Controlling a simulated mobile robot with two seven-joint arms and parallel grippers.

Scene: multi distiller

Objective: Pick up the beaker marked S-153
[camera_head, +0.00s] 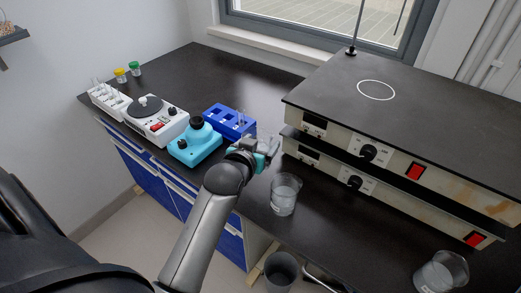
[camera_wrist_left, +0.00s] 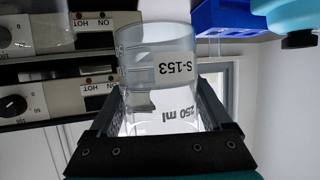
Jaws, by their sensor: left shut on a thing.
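My left gripper (camera_head: 262,150) is over the bench, in front of the left end of the hotplate stack. In the left wrist view, the gripper (camera_wrist_left: 164,104) is shut on a clear beaker marked S-153 (camera_wrist_left: 158,68), with one finger on each side. The label, also reading 250 ml, appears upside down in that view. The beaker holds some clear greyish liquid. In the head view the held beaker (camera_head: 268,142) is small and partly hidden by the gripper. I cannot tell how far it is above the bench. My right gripper is not in view.
Another beaker (camera_head: 285,196) stands on the dark bench (camera_head: 248,92) near the gripper, and one more (camera_head: 441,272) at lower right. Two stacked hotplates (camera_head: 400,130) fill the right. A blue rack (camera_head: 229,122), a turquoise device (camera_head: 195,147) and a white device (camera_head: 155,122) stand left.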

